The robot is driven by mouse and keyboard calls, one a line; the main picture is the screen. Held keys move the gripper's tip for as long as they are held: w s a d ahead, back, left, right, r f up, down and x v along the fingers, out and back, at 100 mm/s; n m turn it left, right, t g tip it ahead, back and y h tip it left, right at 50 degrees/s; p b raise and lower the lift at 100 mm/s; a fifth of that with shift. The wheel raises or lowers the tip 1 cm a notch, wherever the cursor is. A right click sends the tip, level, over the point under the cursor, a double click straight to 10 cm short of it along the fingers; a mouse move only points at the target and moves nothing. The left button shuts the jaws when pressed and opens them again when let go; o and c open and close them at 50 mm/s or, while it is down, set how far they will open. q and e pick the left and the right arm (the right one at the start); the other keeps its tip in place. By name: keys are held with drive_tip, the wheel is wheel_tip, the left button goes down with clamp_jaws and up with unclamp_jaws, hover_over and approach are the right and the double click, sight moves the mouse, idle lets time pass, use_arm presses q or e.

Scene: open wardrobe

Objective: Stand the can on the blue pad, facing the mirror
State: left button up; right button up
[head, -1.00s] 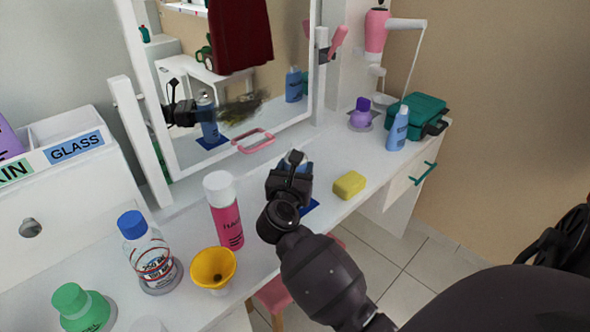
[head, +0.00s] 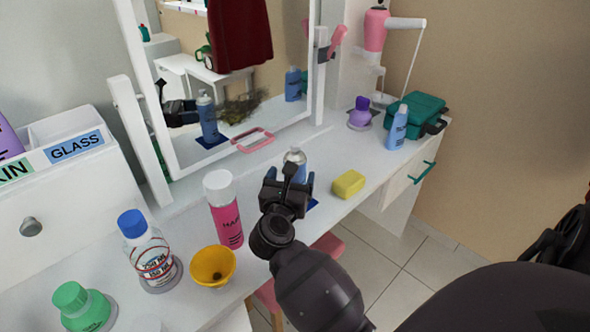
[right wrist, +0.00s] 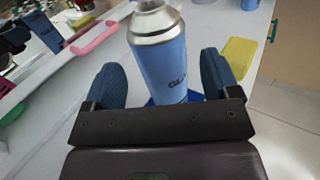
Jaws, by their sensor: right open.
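The can (head: 296,157) is a blue spray can with a silver top, upright on the dresser in front of the mirror (head: 228,97). In the right wrist view the can (right wrist: 160,58) shows part of a dark "GLA" label toward its right side. The blue pad (head: 313,203) shows at its foot, and the pad's edge (right wrist: 194,97) also shows in the right wrist view. My right gripper (head: 287,183) is open, its fingers apart on either side of the can. The can's base is partly hidden. The mirror reflects the can. My left gripper is not in view.
A pink spray can (head: 224,210), yellow bowl (head: 213,267) and blue-capped bottle (head: 146,250) stand left of the gripper. A yellow sponge (head: 348,184) lies to the right. A pink-framed object (head: 254,140) lies by the mirror. A blue bottle (head: 397,128) and green case (head: 417,112) stand farther right.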

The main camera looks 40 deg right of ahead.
drive_tip(key=s+a+n+t+y, duration=0.6)
drive_tip(key=s+a+n+t, duration=0.25)
drive_tip(key=n, duration=1.05)
drive_tip(key=s+f+n+g+y, duration=0.8)
drive_tip(key=s+f+n, duration=1.1)
drive_tip(key=n, duration=0.9)
drive_tip(key=shift+s+d+f+n+g, duration=0.2)
drive_tip(key=shift+d+f+n+g, duration=0.15)
drive_tip(key=shift+f+g, duration=0.4)
